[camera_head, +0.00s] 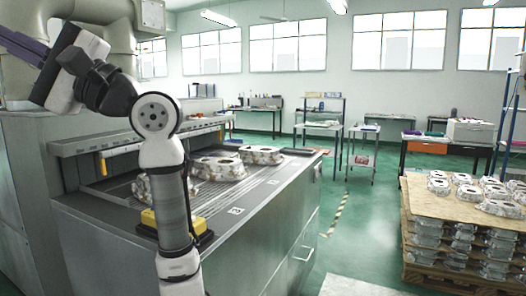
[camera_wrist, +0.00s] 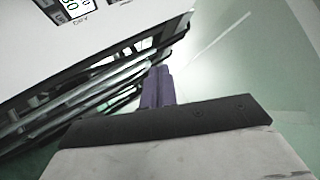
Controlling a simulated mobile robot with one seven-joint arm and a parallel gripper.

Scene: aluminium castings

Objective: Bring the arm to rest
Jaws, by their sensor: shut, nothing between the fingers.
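My arm rises in front of the metal machine in the head view, bent at the elbow, with its end turned to the upper left. My gripper (camera_head: 22,46) is there, its purple fingers pointing left, high above the machine. In the wrist view the purple fingers (camera_wrist: 157,88) lie together with nothing between them. The fingertips are partly cut off at the left edge of the head view.
Several castings (camera_head: 222,167) lie on the machine's metal bed (camera_head: 262,190), partly behind my arm. More castings (camera_head: 500,208) are stacked on a wooden pallet (camera_head: 421,203) at right. A white panel with a display (camera_wrist: 75,12) is close in the wrist view. Green floor between is clear.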

